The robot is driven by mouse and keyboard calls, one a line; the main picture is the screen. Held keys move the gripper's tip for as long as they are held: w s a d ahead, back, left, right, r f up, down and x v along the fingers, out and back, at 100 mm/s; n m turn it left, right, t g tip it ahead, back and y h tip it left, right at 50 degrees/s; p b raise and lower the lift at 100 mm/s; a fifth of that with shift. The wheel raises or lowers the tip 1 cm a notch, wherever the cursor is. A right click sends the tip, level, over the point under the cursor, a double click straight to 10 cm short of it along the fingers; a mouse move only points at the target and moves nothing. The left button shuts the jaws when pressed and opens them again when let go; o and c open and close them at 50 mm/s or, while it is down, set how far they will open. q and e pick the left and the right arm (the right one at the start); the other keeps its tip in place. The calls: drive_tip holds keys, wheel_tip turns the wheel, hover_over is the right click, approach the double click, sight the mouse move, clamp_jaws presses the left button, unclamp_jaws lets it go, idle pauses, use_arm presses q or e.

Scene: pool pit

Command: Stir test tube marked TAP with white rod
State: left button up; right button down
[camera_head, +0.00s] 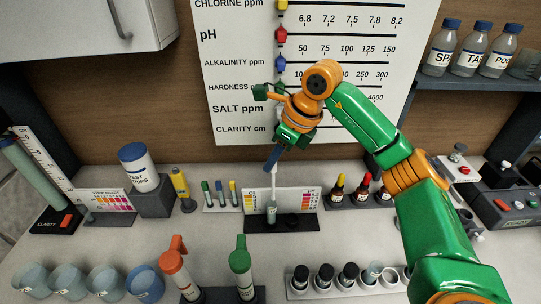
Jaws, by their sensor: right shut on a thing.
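My right gripper (281,142) is shut on the blue handle (272,158) of a stirring rod. The rod's white shaft (273,181) points down, nearly upright. Its lower end meets the mouth of a clear test tube (271,213). The tip seems to be inside the tube, but how deep I cannot tell. The tube stands upright in front of a black-based comparator with coloured chlorine and pH scales (297,200). The tube's label is too small to read, so I cannot confirm the TAP mark. My left gripper is out of view.
A small rack of coloured-cap vials (221,208) stands left of the comparator, dropper bottles (361,193) right. Two capped testers, orange (174,258) and green (240,262), stand in front. Several cups (68,280) line the front left. Labelled bottles (473,52) sit on the upper-right shelf.

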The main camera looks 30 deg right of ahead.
drive_tip(key=shift+f+b, duration=0.35)
drive_tip(key=shift+f, duration=0.55)
drive_tip(key=shift+w+d+f, duration=0.1)
drive_tip(key=shift+w+f, duration=0.1)
drive_tip(key=shift+w, duration=0.15)
drive_tip(key=shift+r, duration=0.15)
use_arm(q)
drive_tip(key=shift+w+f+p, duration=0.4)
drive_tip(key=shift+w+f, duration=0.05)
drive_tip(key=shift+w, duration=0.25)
use_arm(e)
drive_tip(key=shift+w, duration=0.45)
